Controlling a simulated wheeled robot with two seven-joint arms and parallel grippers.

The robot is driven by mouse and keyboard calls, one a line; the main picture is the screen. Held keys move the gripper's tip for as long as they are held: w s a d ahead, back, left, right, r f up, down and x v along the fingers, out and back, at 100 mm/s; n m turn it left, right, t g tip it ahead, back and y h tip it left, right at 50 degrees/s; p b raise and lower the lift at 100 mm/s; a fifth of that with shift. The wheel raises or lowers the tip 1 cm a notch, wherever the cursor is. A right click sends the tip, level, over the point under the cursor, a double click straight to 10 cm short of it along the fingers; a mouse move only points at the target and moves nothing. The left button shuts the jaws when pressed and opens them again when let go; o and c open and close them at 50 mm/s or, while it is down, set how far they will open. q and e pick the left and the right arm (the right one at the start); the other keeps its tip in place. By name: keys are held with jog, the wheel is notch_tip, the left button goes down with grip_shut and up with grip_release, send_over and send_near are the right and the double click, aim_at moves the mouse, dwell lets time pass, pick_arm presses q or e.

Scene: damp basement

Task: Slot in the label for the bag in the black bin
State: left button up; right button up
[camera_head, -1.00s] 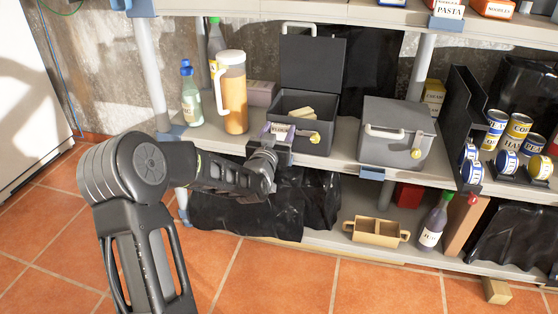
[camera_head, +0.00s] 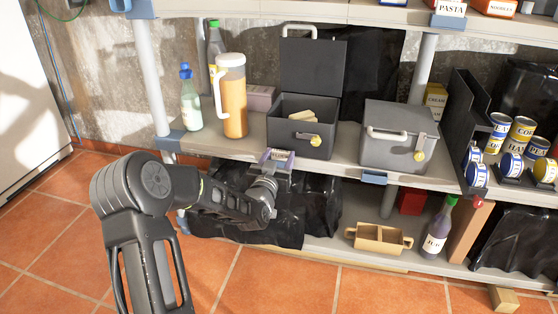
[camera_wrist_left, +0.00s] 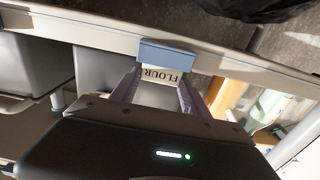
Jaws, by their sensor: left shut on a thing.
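My left gripper (camera_head: 279,157) is at the shelf's front edge, below the open black bin (camera_head: 318,143). It is shut on a white label (camera_head: 280,154) with dark print. In the left wrist view, the label (camera_wrist_left: 161,75) reads FLOUR upside down and lies between the purple fingers (camera_wrist_left: 157,90). The label borders a blue holder (camera_wrist_left: 167,55) on the shelf edge. I cannot tell how far it sits in the holder. A pale beige bag (camera_head: 302,116) shows inside the black bin, whose lid stands raised. My right gripper is not in view.
A closed grey bin (camera_head: 398,150) stands to the right of the black bin. An orange pitcher (camera_head: 234,110) and a green bottle (camera_head: 190,105) stand to the left. Another blue holder (camera_head: 374,178) is on the shelf edge. Black plastic (camera_head: 305,205) hangs below.

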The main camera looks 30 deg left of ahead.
pick_arm(q)
jog(key=o, duration=1.3)
jog(key=shift+r, duration=0.1)
jog(key=shift+s+d+p, duration=0.2)
jog(key=shift+s+p, duration=0.1)
jog(key=shift+s, duration=0.15)
jog(key=p+v, duration=0.3)
jog(key=v, duration=0.8)
